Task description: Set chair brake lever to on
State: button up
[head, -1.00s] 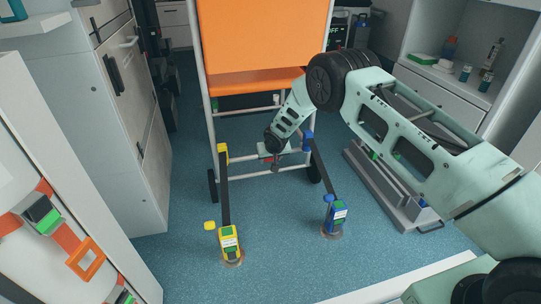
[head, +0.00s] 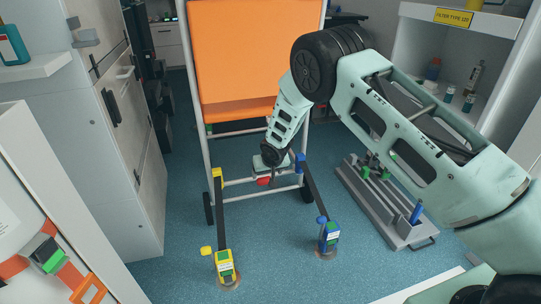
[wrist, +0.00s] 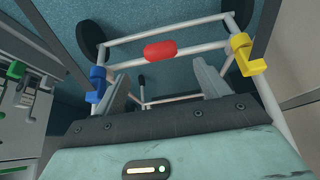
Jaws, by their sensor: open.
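The chair (head: 257,55) has an orange back and seat on a white tube frame with dark wheels. A red pedal-like part (head: 264,181) sits on its low crossbar; I take it for the brake lever. It also shows in the wrist view (wrist: 160,51), beyond the fingertips and roughly centred between them. My gripper (head: 270,166) is just above the red part in the head view. In the wrist view its two grey fingers (wrist: 162,85) are apart with nothing between them. I cannot tell whether the lever is on or off.
A yellow-hooked strap (head: 221,215) and a blue-hooked strap (head: 313,190) run from the chair frame to floor anchors. A grey rack (head: 385,200) stands on the floor at right. White cabinets (head: 90,130) flank the left side.

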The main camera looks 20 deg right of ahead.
jog(key=p+v, duration=0.2)
jog(key=v, duration=0.5)
jog(key=shift+s, duration=0.15)
jog(key=shift+r, duration=0.15)
jog(key=s+a+r+n+g, duration=0.1)
jog(key=s+a+r, duration=0.2)
jog(key=s+r, duration=0.3)
jog(key=s+a+r+n+g+y, duration=0.1)
jog(key=s+a+r, duration=0.2)
jog(key=s+r, duration=0.35)
jog(key=s+a+r+n+g, duration=0.1)
jog(key=s+a+r, duration=0.25)
jog(key=s, duration=0.45)
jog(key=s+d+r+n+g, duration=0.1)
jog(key=s+r+n, duration=0.1)
jog(key=s, duration=0.6)
jog(key=s+d+r+n+g+p, duration=0.1)
jog(key=s+r, duration=0.1)
jog(key=s, duration=0.6)
jog(key=s+d+r+n+g, duration=0.1)
jog(key=s+d+r+n, duration=0.15)
jog(key=s, duration=0.55)
notch_tip(320, 180, up, 38)
jog(key=a+p, duration=0.1)
jog(key=p, duration=3.7)
jog(key=shift+m, duration=0.45)
